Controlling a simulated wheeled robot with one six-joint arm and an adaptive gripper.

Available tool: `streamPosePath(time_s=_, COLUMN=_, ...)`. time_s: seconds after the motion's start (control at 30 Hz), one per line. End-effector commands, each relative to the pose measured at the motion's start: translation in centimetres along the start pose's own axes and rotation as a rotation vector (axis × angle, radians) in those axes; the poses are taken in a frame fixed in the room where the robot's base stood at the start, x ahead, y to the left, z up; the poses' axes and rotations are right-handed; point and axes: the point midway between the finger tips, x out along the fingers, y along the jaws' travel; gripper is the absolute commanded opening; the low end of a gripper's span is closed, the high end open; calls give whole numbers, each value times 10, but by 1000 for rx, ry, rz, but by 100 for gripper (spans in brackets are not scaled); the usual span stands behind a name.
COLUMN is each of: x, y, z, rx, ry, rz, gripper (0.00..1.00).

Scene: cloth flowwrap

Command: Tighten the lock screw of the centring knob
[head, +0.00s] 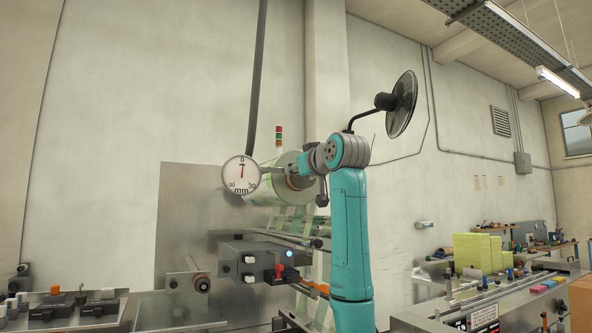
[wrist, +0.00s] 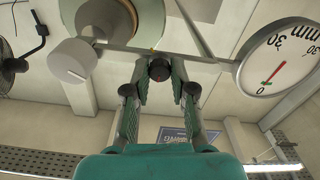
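The lock screw (wrist: 159,70) is a small dark round head with a red mark, in the upper middle of the wrist view. My gripper (wrist: 159,66) has one fingertip on each side of it, close against its edges. Any thin gap there is too small to see. The centring knob (wrist: 72,60) is a grey cylinder with a white line on its face, left of the fingers. The round mm dial (wrist: 280,58) is at the right, and also shows in the head view (head: 241,175); its red needle points at about 0. The lock screw is hidden in the head view.
The film roll (head: 262,190) is behind my gripper, close to the fingers. A grey control box (head: 250,262) with a lit blue button is below. A metal bar (wrist: 215,62) runs near the fingers to the dial. Open air lies left of the dial.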

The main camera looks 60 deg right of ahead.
Motion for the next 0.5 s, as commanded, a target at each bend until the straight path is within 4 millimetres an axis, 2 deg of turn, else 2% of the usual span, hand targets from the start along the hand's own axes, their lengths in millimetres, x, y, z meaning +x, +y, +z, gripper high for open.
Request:
streamPosePath(time_s=0.03, x=0, y=0, z=0, rx=0, ry=0, rz=0, gripper=5)
streamPosePath(time_s=0.07, x=0, y=0, z=0, rx=0, ry=0, rz=0, gripper=0)
streamPosePath(time_s=0.5, x=0, y=0, z=0, rx=59, ry=0, rz=0, gripper=0)
